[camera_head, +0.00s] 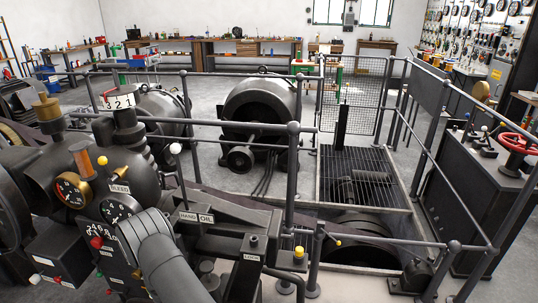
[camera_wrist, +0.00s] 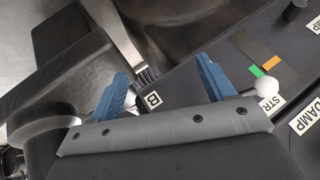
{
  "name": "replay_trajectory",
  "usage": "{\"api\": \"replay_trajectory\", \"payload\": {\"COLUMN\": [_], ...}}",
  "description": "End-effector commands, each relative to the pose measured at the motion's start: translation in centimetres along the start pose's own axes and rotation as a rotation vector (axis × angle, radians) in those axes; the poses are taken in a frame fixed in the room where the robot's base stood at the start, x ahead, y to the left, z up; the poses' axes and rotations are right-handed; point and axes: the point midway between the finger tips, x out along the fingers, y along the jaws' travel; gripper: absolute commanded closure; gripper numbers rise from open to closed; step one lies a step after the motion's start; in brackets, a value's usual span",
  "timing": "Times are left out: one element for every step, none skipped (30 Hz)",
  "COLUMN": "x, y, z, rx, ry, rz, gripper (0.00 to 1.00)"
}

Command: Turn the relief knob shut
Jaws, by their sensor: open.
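My gripper (camera_wrist: 162,67) shows in the wrist view, its two blue fingers wide apart with nothing between them. It is over a dark panel (camera_wrist: 215,45) with a label reading B (camera_wrist: 152,99). No label reading RELIEF can be made out, so I cannot tell which knob is the relief knob. In the head view, a red knob (camera_head: 97,242) sits on the machine at the left front, below two gauges. A brass cap (camera_head: 46,108) stands above it, and a label reading BLEED (camera_head: 120,189) is nearby. I cannot make out my gripper in the head view.
In the wrist view, a white ball (camera_wrist: 267,87) is just right of the right finger, beside a partly hidden STR label (camera_wrist: 271,108). In the head view, grey railings (camera_head: 293,180) surround the floor pit, and a red handwheel (camera_head: 517,143) is at right.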

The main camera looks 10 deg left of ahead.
Motion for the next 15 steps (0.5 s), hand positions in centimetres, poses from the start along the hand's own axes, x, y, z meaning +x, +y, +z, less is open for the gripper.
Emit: {"api": "replay_trajectory", "payload": {"x": [0.0,0.0,0.0,0.0,0.0,-0.1,-0.2,-0.4,-0.7,-1.1,-1.5,-2.3,-3.0,-3.8,-5.0], "y": [0.0,0.0,0.0,0.0,-0.1,-0.3,-0.7,-1.2,-2.0,-2.9,-3.8,-5.2,-6.3,-7.4,-8.9], "z": [0.0,0.0,0.0,0.0,0.0,0.0,-0.1,-0.1,-0.2,-0.3,-0.4,-0.6,-0.7,-0.8,-1.0], "rx": [0.000,0.000,0.000,0.000,-0.001,-0.003,-0.006,-0.010,-0.020,-0.029,-0.039,-0.056,-0.070,-0.085,-0.104], "ry": [0.000,0.000,0.000,0.000,0.002,0.008,0.017,0.029,0.052,0.075,0.105,0.150,0.190,0.232,0.292], "rz": [0.000,0.000,0.000,0.000,-0.001,-0.005,-0.011,-0.018,-0.030,-0.042,-0.054,-0.072,-0.084,-0.094,-0.104], "gripper": [0.35,0.41,0.43,0.43,0.43,0.43,0.43,0.43,0.43,0.43,0.43,0.43,0.43,0.43,0.43]}}
